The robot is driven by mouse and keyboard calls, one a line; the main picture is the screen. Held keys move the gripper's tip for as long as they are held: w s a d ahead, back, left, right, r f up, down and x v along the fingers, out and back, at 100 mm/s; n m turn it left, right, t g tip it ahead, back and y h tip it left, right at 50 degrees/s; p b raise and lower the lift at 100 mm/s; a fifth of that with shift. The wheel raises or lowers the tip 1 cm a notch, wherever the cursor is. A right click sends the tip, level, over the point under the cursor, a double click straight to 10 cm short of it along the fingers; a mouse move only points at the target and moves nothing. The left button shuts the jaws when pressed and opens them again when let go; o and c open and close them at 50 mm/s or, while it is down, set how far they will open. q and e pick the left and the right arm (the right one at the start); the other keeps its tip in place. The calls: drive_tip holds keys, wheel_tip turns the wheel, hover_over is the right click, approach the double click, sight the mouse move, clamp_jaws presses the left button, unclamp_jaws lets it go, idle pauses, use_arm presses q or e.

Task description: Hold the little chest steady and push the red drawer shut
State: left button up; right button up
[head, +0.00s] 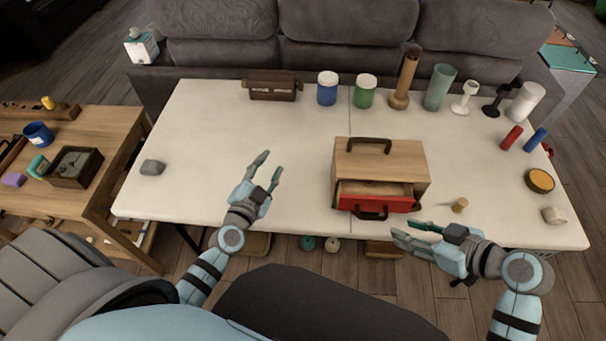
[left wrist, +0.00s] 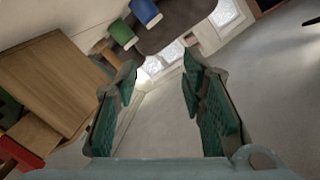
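The little wooden chest (head: 400,163) stands on the white table, with a dark handle on its top. Its red drawer (head: 376,203) is pulled part way out at the front, with a dark handle on its face. In the left wrist view the chest (left wrist: 58,78) is at the left, with part of the red drawer (left wrist: 18,157) at the lower left. My left gripper (head: 269,168) is open and empty, above the table left of the chest. My right gripper (head: 402,232) is near the table's front edge, in front and right of the drawer; its fingers are seen edge-on, their gap unclear.
Jars, a brown bottle, a green vase and candlesticks stand along the back of the white table (head: 230,120). A small wooden knob (head: 459,205) lies right of the drawer, near my right gripper. A grey stone (head: 153,167) lies at the left. The table between stone and chest is clear.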

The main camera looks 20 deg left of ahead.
sight(348, 157)
use_arm(q)
drive_tip(key=s+d+r+m+g+h, duration=0.15)
drive_tip(key=d+r+m+h, duration=0.45)
drive_tip(key=d, duration=0.8)
drive_tip(key=shift+n+y, duration=0.3)
drive_tip(key=shift+y, duration=0.1)
drive_tip(key=x, duration=0.9)
drive_tip(key=r+x, duration=0.1)
drive_tip(key=x, duration=0.3)
drive_tip(key=shift+w+d, duration=0.2)
drive_tip(key=shift+d, duration=0.1)
